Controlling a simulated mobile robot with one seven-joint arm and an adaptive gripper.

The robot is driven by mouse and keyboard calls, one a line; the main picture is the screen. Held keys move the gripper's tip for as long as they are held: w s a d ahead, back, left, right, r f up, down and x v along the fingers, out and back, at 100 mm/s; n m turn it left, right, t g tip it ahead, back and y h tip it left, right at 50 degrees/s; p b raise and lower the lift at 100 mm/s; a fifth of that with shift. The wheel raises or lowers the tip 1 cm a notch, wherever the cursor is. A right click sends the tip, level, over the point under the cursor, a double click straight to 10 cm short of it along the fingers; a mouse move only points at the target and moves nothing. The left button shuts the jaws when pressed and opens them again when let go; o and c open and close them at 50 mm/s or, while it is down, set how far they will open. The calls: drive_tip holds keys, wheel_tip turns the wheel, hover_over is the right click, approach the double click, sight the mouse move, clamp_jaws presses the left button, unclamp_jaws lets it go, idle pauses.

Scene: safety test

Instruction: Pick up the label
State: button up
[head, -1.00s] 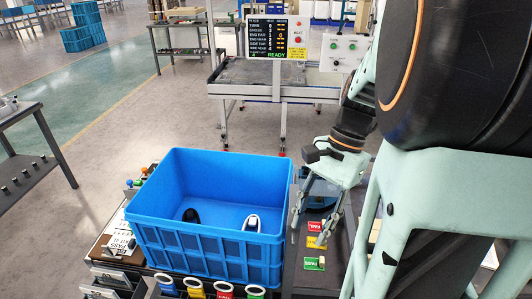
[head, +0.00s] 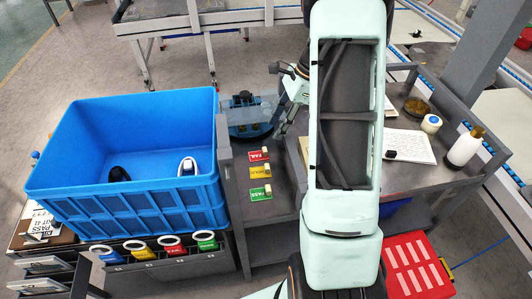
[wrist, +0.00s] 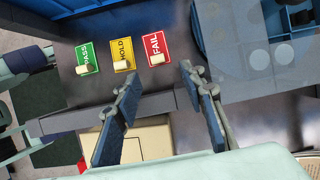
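Three labels lie in a row on the dark bench top: red FAIL (head: 254,157), yellow HOLD (head: 256,175) and green PASS (head: 255,195). Each has a small beige block on it. The wrist view shows the green PASS label (wrist: 90,53), the yellow HOLD label (wrist: 120,46) and the red FAIL label (wrist: 153,40). My gripper (wrist: 160,115) is open, with nothing between its two fingers. The labels appear beyond its fingertips, apart from them. In the head view my arm hides part of the bench to the right of the labels.
A blue crate (head: 70,172) holding two shoe-like items stands left of the labels. A blue round fixture (head: 243,128) with a clear plate lies behind them.

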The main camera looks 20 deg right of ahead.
sight(265, 149)
drive_tip(key=x, duration=0.4)
drive_tip(key=b+x, duration=0.1)
drive_tip(key=x, duration=0.4)
drive_tip(key=shift+s+f, duration=0.15)
drive_tip(key=shift+s, duration=0.05)
drive_tip(key=shift+c, duration=0.4)
drive_tip(key=c, duration=0.7)
